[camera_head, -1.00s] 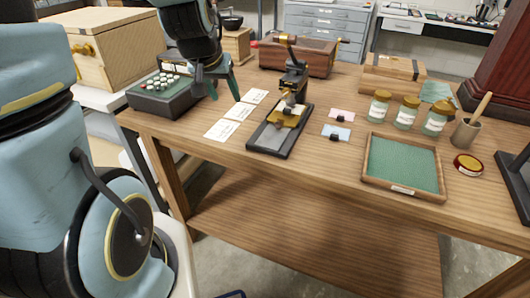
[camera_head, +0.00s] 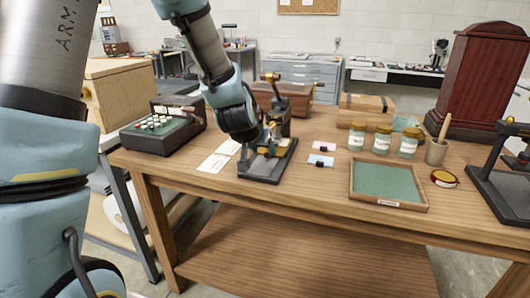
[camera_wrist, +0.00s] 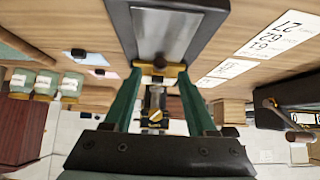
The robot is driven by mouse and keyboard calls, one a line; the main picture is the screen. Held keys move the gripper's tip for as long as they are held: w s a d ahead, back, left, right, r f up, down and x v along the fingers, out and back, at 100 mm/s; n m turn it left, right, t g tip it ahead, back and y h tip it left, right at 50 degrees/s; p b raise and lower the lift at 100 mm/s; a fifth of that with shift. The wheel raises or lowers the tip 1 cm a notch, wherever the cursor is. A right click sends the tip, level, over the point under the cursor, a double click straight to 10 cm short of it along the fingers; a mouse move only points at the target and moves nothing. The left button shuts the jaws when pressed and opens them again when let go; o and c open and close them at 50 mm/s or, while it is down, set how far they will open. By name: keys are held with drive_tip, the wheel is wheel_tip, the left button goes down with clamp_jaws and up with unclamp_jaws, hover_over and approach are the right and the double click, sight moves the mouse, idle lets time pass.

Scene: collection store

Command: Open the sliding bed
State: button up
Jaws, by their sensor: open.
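A small dark tabletop press (camera_head: 280,106) stands on the wooden table, with a grey flat bed in a black base (camera_head: 263,178) toward the front edge. In the wrist view the grey bed plate (camera_wrist: 165,35) is at the top, with a small dark knob (camera_wrist: 159,62) at its end. Brass parts of the press (camera_wrist: 155,115) show beyond the knob. My gripper (camera_wrist: 160,75) is open, with a green finger on either side of the knob and gaps between. In the head view my gripper (camera_head: 262,150) is low over the bed and partly hides the press.
White cards (camera_head: 213,163) lie left of the press, beside a keyed machine (camera_head: 163,128). Small pink and blue cards, a green-lined tray (camera_head: 388,183), glass jars (camera_head: 382,141) and a cup (camera_head: 436,152) are to the right. Another dark stand (camera_head: 503,190) is at the far right.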

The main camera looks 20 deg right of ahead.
sight(267, 154)
drive_tip(key=shift+x, duration=1.7)
drive_tip(key=shift+c, duration=0.2)
clamp_jaws()
